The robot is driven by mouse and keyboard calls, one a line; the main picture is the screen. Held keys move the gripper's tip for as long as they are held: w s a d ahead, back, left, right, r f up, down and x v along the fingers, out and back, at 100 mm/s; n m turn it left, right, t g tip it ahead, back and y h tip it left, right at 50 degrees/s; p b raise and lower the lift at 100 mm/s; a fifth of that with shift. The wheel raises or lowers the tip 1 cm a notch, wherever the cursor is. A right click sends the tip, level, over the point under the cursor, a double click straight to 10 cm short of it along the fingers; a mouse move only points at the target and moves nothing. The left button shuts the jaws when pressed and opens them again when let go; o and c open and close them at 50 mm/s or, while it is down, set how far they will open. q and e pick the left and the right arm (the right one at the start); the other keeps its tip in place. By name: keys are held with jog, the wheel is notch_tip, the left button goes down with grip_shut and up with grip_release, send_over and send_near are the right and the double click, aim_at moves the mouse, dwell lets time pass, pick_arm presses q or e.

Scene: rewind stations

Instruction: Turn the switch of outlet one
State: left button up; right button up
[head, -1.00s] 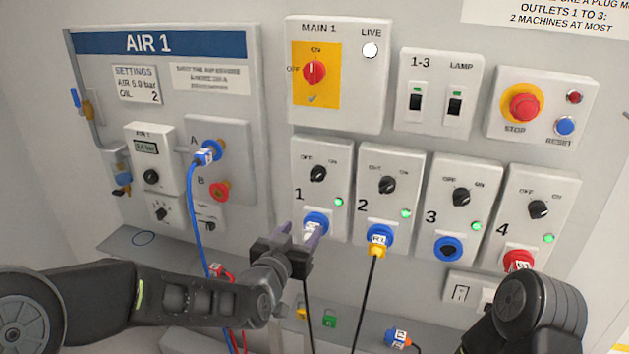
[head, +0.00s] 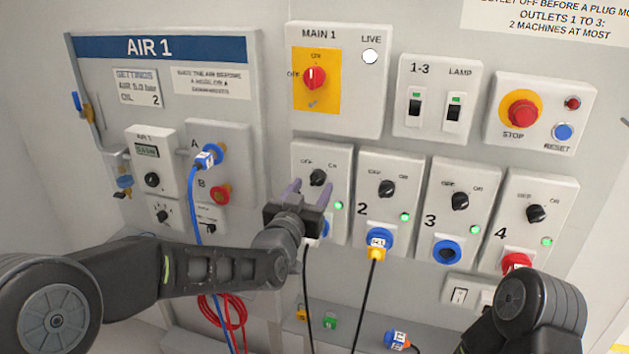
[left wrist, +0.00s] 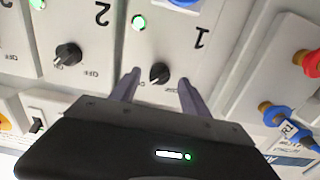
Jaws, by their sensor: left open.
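Outlet one is a light grey box (head: 341,215) with a black rotary switch (head: 318,177) near its top and a lit green lamp (head: 338,205). My left gripper (head: 310,187) is open, its two purple-grey fingers pointing at the box just below the switch in the head view. In the left wrist view the black switch (left wrist: 160,73) shows between the two spread fingers, with a gap on each side. Whether the fingertips reach around it in depth I cannot tell. The gripper body hides the number and most of the blue socket in the head view. My right gripper is out of view.
Outlet two (head: 396,200) stands close on the right, with a blue plug and a black cable. The air panel (head: 160,75) is on the left, with a blue hose (head: 194,200). The main switch (head: 315,78) sits above on yellow.

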aim_at(317, 179)
pick_arm(q)
jog(key=shift+x, duration=1.3)
grip_shut()
